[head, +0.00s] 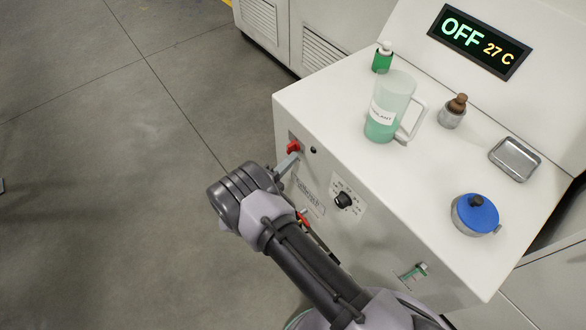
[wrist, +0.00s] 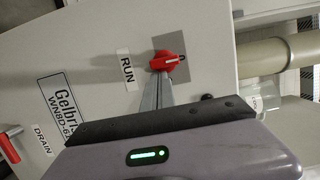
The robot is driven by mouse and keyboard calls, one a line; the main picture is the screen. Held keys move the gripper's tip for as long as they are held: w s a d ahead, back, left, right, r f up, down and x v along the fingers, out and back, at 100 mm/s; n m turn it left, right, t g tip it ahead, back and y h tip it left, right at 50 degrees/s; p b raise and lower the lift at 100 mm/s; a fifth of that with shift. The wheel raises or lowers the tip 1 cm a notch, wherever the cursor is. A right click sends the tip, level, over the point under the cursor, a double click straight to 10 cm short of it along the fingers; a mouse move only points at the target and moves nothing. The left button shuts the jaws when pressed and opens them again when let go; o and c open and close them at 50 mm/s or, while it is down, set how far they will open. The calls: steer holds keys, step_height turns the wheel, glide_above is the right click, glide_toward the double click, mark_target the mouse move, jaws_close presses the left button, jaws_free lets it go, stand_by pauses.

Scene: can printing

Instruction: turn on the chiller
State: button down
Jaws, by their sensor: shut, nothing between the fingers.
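The chiller is a white cabinet (head: 330,120) with a display (head: 478,41) that reads OFF 27 C. A red rotary switch (head: 293,146) sits on its front panel at the upper left. In the wrist view the red switch (wrist: 166,61) is on a grey plate, beside a RUN label (wrist: 127,69). My gripper (head: 289,160) is shut and empty, its fingertips at the switch. In the wrist view the fingertips (wrist: 160,78) reach the switch's lower edge; I cannot tell whether they touch it.
A black dial (head: 343,200) and a red drain handle (head: 303,218) are on the same panel. On top stand a jug (head: 388,105), a green bottle (head: 382,58), a brown-topped container (head: 453,110), a metal tray (head: 515,158) and a blue-lidded pot (head: 475,214). The floor at left is clear.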

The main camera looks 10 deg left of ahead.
steer(key=shift+w+a+f+m+b, duration=0.1)
steer(key=shift+a+f+m+b, duration=0.1)
steer(key=shift+m+b, duration=0.6)
